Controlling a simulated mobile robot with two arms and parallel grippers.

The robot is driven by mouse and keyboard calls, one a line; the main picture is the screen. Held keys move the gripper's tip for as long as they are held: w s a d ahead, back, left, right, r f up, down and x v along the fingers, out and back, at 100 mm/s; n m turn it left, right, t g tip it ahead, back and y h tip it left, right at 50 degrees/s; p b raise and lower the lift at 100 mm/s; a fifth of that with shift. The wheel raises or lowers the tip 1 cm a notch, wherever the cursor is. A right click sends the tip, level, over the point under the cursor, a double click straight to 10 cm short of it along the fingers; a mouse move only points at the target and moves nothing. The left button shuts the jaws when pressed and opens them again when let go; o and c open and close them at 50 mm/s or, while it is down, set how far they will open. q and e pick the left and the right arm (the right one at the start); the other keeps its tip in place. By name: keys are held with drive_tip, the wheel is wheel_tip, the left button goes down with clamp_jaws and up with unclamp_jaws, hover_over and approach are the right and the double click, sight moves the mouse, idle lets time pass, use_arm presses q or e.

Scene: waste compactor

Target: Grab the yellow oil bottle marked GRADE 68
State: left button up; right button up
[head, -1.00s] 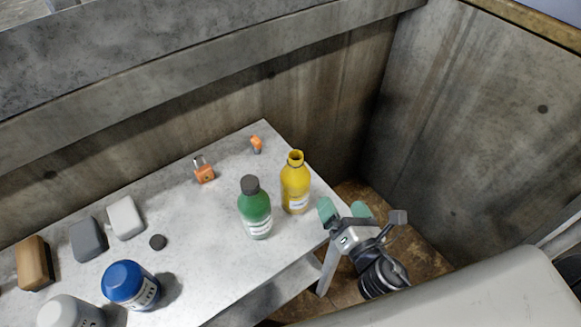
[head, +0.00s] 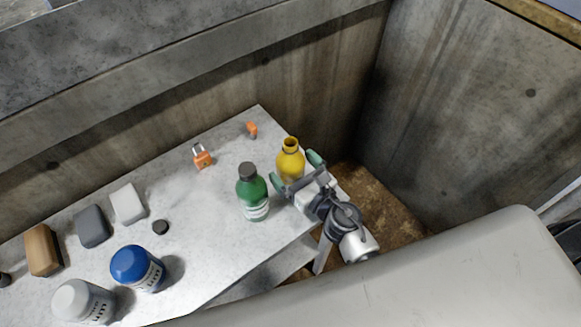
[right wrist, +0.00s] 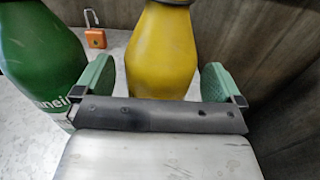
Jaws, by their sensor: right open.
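The yellow bottle (head: 290,158) stands upright and uncapped near the right end of the grey table. Its label is hidden behind the gripper in the head view, so I cannot read a grade. My right gripper (head: 296,171) is open, with its green-padded fingers on either side of the yellow bottle. In the right wrist view the yellow bottle (right wrist: 161,50) stands between the two fingertips (right wrist: 157,85); I cannot tell whether either pad touches it. My left gripper is not in view.
A green bottle (head: 252,193) with a dark cap stands close left of the right gripper. An orange padlock (head: 203,160), a small orange piece (head: 252,129), a blue-topped container (head: 137,268) and a white-topped container (head: 82,300) are on the table (head: 215,235). Concrete walls stand behind.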

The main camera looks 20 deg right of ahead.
drive_tip(key=shift+x, duration=0.8)
drive_tip(key=shift+c, duration=0.5)
drive_tip(key=c, duration=1)
drive_tip(key=shift+c, duration=0.6)
drive_tip(key=shift+r, duration=0.15)
